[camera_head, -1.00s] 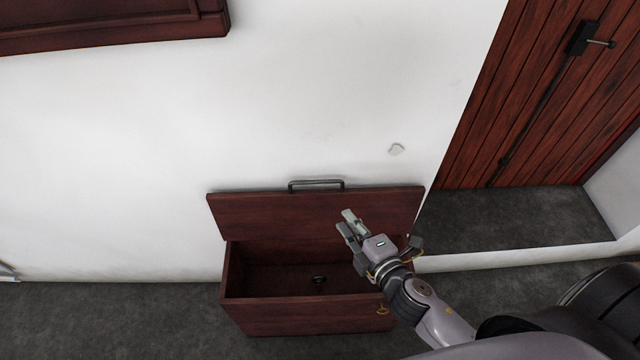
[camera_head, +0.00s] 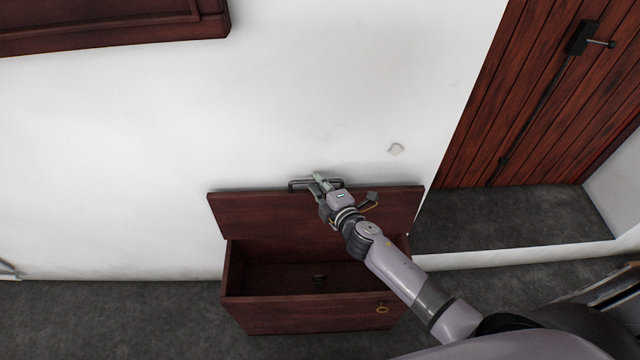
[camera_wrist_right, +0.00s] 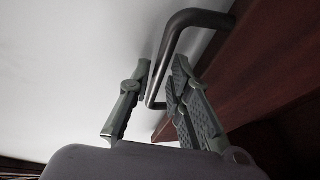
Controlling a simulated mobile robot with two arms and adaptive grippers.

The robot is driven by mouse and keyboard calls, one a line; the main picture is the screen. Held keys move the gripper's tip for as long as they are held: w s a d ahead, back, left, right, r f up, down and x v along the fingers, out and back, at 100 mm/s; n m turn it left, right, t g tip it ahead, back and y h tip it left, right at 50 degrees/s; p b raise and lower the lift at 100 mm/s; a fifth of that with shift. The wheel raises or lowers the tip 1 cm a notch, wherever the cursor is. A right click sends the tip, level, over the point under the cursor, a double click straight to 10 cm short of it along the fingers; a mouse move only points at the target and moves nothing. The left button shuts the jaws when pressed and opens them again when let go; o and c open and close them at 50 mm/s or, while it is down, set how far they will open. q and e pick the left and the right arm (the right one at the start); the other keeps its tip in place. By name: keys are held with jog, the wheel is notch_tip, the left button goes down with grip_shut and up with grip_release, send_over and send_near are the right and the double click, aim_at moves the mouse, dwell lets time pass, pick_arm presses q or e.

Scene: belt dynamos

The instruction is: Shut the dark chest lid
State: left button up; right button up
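The dark reddish-brown chest (camera_head: 300,316) stands on the floor against the white wall. Its lid (camera_head: 255,215) is raised, leaning back near the wall, so the inside shows. A dark metal bar handle (camera_head: 298,186) is on the lid's top edge; it also shows in the wrist view (camera_wrist_right: 172,50). My right gripper (camera_head: 318,179) is at the handle. In the wrist view its two fingers (camera_wrist_right: 160,68) are apart, with part of the handle bar between them; no firm grip shows. My forearm covers part of the lid's right side. My left gripper is out of view.
A red wooden door (camera_head: 540,100) is at the right, and a wooden piece (camera_head: 110,25) hangs on the wall at upper left. Floor left of the chest is clear.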

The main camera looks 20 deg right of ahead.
grip_shut()
dwell(0.8)
